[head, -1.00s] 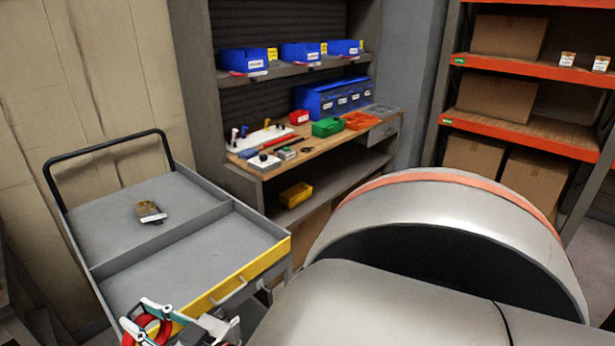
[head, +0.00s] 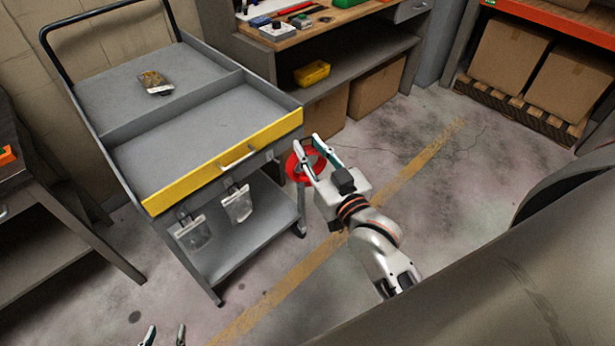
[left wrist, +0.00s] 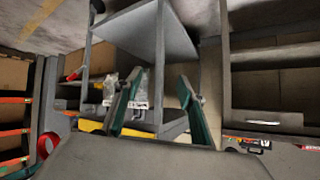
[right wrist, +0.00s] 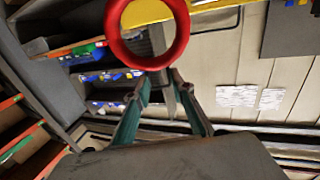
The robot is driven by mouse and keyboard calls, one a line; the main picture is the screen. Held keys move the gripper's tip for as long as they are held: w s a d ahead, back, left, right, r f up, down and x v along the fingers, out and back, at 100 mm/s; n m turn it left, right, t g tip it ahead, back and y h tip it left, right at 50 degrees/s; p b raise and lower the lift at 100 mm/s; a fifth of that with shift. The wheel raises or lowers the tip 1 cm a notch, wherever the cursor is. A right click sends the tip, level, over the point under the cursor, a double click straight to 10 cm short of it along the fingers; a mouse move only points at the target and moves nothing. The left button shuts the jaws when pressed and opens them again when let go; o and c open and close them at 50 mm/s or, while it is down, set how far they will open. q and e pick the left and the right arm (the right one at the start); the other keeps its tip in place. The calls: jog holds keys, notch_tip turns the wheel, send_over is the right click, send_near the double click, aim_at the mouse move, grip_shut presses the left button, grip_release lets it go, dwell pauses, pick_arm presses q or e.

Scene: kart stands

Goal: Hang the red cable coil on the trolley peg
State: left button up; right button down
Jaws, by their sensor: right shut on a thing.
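The red cable coil (head: 292,168) is a ring held in the fingertips of my right gripper (head: 307,144), beside the right front corner of the grey trolley (head: 180,129). In the right wrist view the coil (right wrist: 147,63) stands at the fingertips, its opening facing the camera. A small dark fitting (head: 270,155) shows below the trolley's yellow front edge, left of the coil; I cannot tell if it is the peg or if the coil touches it. My left gripper (head: 165,331) is open and empty at the bottom edge, and its parted fingers show in the left wrist view (left wrist: 158,75).
Two clear bags (head: 237,204) (head: 191,232) hang below the trolley's yellow front. A small packet (head: 155,84) lies on the trolley top. A dark bench (head: 50,225) stands at left. The workbench (head: 310,30) is behind. Floor right of the coil is clear.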

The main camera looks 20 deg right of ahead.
jog(key=w+f+b, duration=0.3)
jog(key=f+b, duration=0.1)
jog(key=f, duration=0.5)
jog(key=w+f+b, duration=0.4)
jog(key=f, duration=0.5)
pick_arm(q)
notch_tip(320, 180, down, 9)
jog(key=d+m+b, duration=0.1)
jog(key=b, duration=0.3)
jog(key=shift+w+d+h, duration=0.15)
jog(key=shift+d+h, duration=0.25)
pick_arm(e)
jog(key=w+a+f, duration=0.2)
jog(key=w+a, duration=0.1)
jog(key=w, duration=0.6)
jog(key=shift+w+a+n+y, duration=0.2)
jog(key=shift+n+y, duration=0.2)
jog(key=shift+f, duration=0.1)
